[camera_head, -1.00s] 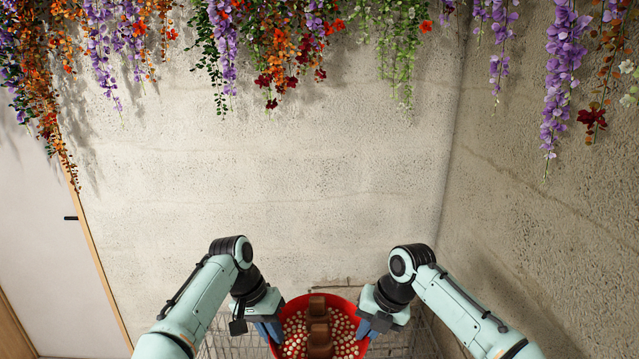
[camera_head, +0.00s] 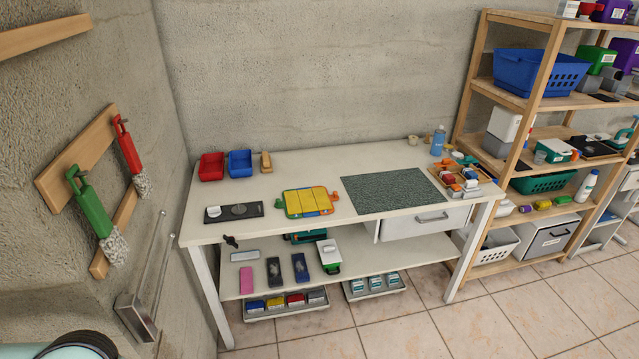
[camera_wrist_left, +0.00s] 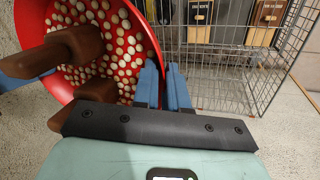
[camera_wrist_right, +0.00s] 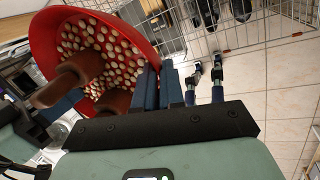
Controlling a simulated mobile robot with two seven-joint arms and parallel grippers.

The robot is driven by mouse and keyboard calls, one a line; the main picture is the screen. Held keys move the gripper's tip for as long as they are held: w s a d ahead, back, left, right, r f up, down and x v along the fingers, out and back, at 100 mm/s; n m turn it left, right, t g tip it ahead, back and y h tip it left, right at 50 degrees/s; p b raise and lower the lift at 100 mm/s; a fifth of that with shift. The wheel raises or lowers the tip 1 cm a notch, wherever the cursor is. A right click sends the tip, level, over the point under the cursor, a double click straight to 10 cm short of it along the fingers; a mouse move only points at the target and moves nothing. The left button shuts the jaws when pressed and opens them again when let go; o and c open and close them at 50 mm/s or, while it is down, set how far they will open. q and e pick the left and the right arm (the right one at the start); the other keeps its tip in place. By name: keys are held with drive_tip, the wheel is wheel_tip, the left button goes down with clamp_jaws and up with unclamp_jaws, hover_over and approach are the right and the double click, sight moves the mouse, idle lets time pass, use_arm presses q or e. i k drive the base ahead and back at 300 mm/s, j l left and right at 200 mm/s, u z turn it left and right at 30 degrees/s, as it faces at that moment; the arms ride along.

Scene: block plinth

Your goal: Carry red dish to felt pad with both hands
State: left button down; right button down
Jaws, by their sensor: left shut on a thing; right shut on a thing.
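The red dish (camera_wrist_left: 147,42) shows in the left wrist view and also in the right wrist view (camera_wrist_right: 42,42). It holds many small pale round pieces and brown blocky shapes (camera_wrist_left: 75,44). My left gripper (camera_wrist_left: 162,70) is shut on the dish's rim. My right gripper (camera_wrist_right: 158,70) is shut on the rim too, at another place. The felt pad (camera_head: 393,190), a dark grey-green rectangle, lies flat and bare on the workbench in the head view. The dish and both grippers are outside the head view.
The white workbench (camera_head: 300,165) carries a yellow tray (camera_head: 306,202), a black plate (camera_head: 233,212), red (camera_head: 211,167) and blue bins (camera_head: 240,163), and a crate of small goods (camera_head: 468,182) right of the pad. A wire basket (camera_wrist_left: 235,75) is below the dish. Wooden shelves (camera_head: 540,80) stand right.

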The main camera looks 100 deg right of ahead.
sight(393, 189)
drive_tip(key=k+z, duration=0.1)
drive_tip(key=k, duration=0.45)
drive_tip(key=k+l+z, duration=0.1)
drive_tip(key=z, duration=2.8)
drive_tip(key=i+l, duration=0.7)
drive_tip(key=l, duration=0.15)
drive_tip(key=i+l, duration=0.7)
drive_tip(key=l+z, duration=0.05)
drive_tip(key=l, duration=0.1)
